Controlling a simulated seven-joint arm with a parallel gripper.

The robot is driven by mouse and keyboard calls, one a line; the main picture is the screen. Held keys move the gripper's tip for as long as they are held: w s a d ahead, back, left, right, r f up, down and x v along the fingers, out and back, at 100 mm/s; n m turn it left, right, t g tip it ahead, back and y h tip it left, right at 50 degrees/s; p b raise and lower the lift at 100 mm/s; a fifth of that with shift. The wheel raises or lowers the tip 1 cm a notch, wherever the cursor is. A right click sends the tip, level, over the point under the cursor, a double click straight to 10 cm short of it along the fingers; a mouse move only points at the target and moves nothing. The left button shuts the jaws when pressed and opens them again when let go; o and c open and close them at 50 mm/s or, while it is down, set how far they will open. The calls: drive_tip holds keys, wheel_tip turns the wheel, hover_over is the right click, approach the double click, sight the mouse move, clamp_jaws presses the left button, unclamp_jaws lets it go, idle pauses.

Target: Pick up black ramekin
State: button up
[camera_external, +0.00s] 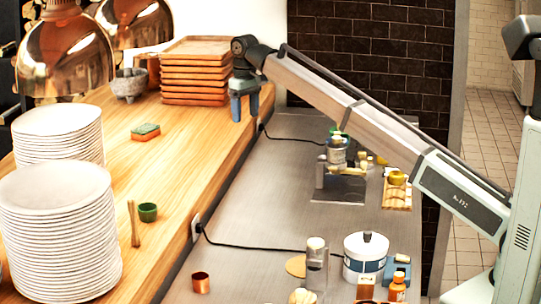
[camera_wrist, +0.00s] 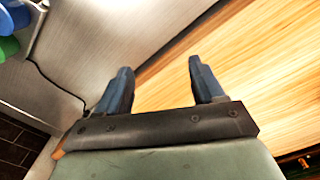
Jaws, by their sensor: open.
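I see no clearly black ramekin in either view. A small dark green cup (camera_external: 147,212) stands on the wooden counter, beside a short wooden stick. A small copper cup (camera_external: 200,283) stands on the steel counter at the front. My gripper (camera_external: 244,108) hangs with its blue fingers down near the wooden counter's edge, beside the stacked wooden trays. In the wrist view my gripper (camera_wrist: 160,66) has its fingers apart with nothing between them. It is far behind both cups.
Plate stacks (camera_external: 60,225) fill the left front. Wooden trays (camera_external: 196,72), a grey stone bowl (camera_external: 128,86) and a green-orange sponge (camera_external: 145,132) share the wooden counter. A white tub (camera_external: 365,260), bottles and jars crowd the steel counter's right.

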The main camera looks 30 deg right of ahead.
drive_tip(key=s+d+f+m, duration=0.1)
drive_tip(key=s+d+f, duration=0.1)
drive_tip(key=d, duration=0.8)
drive_tip(key=s+d+f+m, duration=0.1)
drive_tip(key=s+d+m, duration=0.15)
drive_tip(key=d, duration=0.75)
drive_tip(key=s+d+f+m, duration=0.1)
drive_tip(key=s+d+f, duration=0.1)
drive_tip(key=d, duration=0.9)
drive_tip(key=s+f+m, duration=0.2)
drive_tip(key=s+m, duration=0.1)
drive_tip(key=s, duration=0.3)
drive_tip(key=f, duration=1.3)
drive_tip(key=shift+w+a+f, duration=0.1)
drive_tip(key=shift+a+f, duration=0.1)
drive_tip(key=shift+c, duration=0.3)
drive_tip(key=c, duration=0.7)
